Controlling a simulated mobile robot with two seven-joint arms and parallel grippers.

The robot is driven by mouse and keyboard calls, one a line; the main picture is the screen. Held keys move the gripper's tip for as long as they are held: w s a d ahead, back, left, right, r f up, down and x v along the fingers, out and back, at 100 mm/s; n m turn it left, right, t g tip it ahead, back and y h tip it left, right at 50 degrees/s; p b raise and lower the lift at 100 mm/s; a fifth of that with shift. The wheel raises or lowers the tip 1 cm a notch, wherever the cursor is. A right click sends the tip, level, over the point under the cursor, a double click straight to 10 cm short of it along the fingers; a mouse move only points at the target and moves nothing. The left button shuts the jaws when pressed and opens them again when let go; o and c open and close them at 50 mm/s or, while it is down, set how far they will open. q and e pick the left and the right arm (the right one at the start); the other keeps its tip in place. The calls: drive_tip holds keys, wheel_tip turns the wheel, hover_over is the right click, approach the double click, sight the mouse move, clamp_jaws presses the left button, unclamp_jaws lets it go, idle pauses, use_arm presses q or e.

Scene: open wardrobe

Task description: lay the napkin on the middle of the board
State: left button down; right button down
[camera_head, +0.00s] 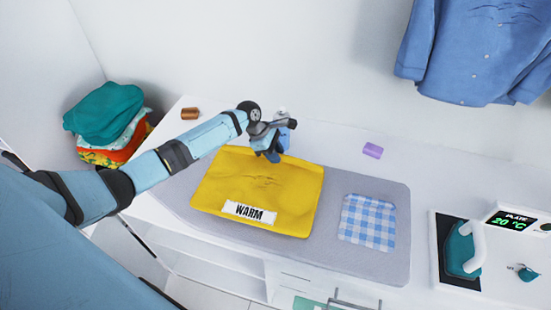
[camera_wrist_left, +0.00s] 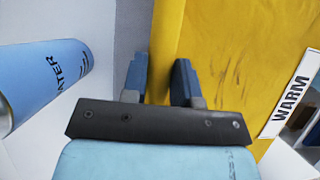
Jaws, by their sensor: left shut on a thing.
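The napkin (camera_head: 368,222) is a blue and white checked cloth lying flat on the right part of the grey board (camera_head: 390,265). A yellow cloth (camera_head: 260,185) with a white WARM label covers the board's middle and left part. My left gripper (camera_head: 270,154) is at the yellow cloth's back edge, apart from the napkin. In the left wrist view its fingers (camera_wrist_left: 160,82) straddle the edge of the yellow cloth (camera_wrist_left: 225,60) and are shut on it. The napkin is not in the left wrist view. My right gripper is not in view.
A blue WATER bottle (camera_wrist_left: 45,80) stands close beside my left gripper. A purple block (camera_head: 373,150) and a brown spool (camera_head: 190,114) lie behind the board. An iron (camera_head: 462,250) stands at right by a PLATE 20 °C display (camera_head: 510,221). Folded cloths (camera_head: 105,115) are stacked at left.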

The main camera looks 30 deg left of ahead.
use_arm(q)
wheel_tip(320, 180, down, 3)
drive_tip(key=shift+r, duration=0.15)
drive_tip(key=c, duration=0.9)
unclamp_jaws()
drive_tip(key=shift+a+r, duration=0.1)
drive_tip(key=shift+r, duration=0.05)
drive_tip(key=v, duration=1.1)
drive_tip(key=shift+a+r, duration=0.15)
drive_tip(key=shift+r, duration=0.2)
drive_tip(key=shift+s+f, duration=0.1)
drive_tip(key=shift+s, duration=0.05)
